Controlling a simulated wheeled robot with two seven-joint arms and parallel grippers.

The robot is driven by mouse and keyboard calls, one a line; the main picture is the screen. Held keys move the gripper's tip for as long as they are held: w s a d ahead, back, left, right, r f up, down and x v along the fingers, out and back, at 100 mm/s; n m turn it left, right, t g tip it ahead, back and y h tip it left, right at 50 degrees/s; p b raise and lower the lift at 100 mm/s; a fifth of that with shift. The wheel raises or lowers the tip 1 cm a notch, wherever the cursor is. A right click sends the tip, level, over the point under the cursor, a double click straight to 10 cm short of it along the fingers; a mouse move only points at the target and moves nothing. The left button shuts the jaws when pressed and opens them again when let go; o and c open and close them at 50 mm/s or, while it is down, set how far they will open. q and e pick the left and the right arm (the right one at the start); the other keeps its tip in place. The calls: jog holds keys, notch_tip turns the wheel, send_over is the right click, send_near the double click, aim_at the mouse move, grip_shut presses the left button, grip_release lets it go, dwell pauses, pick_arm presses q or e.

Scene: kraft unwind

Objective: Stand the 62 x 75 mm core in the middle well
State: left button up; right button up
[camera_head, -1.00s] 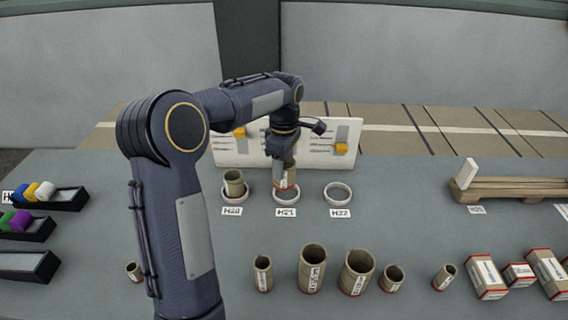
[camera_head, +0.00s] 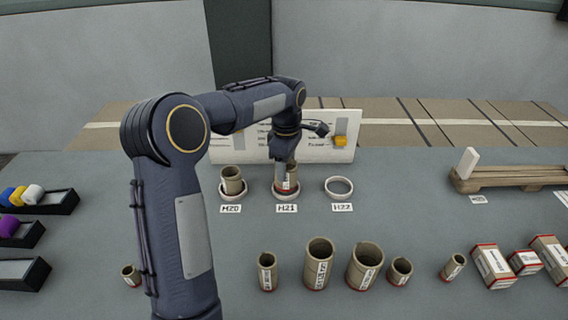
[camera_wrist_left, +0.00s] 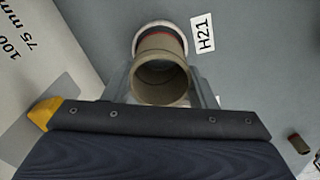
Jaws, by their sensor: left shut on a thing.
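My left gripper (camera_head: 285,164) is shut on a brown cardboard core (camera_head: 293,176) with a red band at its foot. The core stands upright at the middle well (camera_head: 286,196), a white ring above the label H21. In the left wrist view the core (camera_wrist_left: 160,80) is between the fingers, its open top towards the camera and its foot at the ring (camera_wrist_left: 160,27). I cannot tell whether its foot rests on the bottom. Another core (camera_head: 233,181) stands in the left well, H20. The right well (camera_head: 338,187), H22, is empty. My right gripper is out of view.
Several cardboard cores, such as a wide one (camera_head: 319,265), stand along the front of the grey table. Trays (camera_head: 45,203) with coloured pieces are at the left. A white board (camera_head: 345,150) stands behind the wells.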

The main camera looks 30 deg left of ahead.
pick_arm(q)
jog(key=shift+f, duration=0.15)
jog(key=shift+f+b, duration=0.6)
jog(key=shift+f, duration=0.25)
jog(key=shift+f, duration=0.15)
jog(key=o, duration=1.1)
jog(key=shift+c, duration=0.2)
notch_tip(320, 180, up, 8)
jog(key=shift+f, duration=0.15)
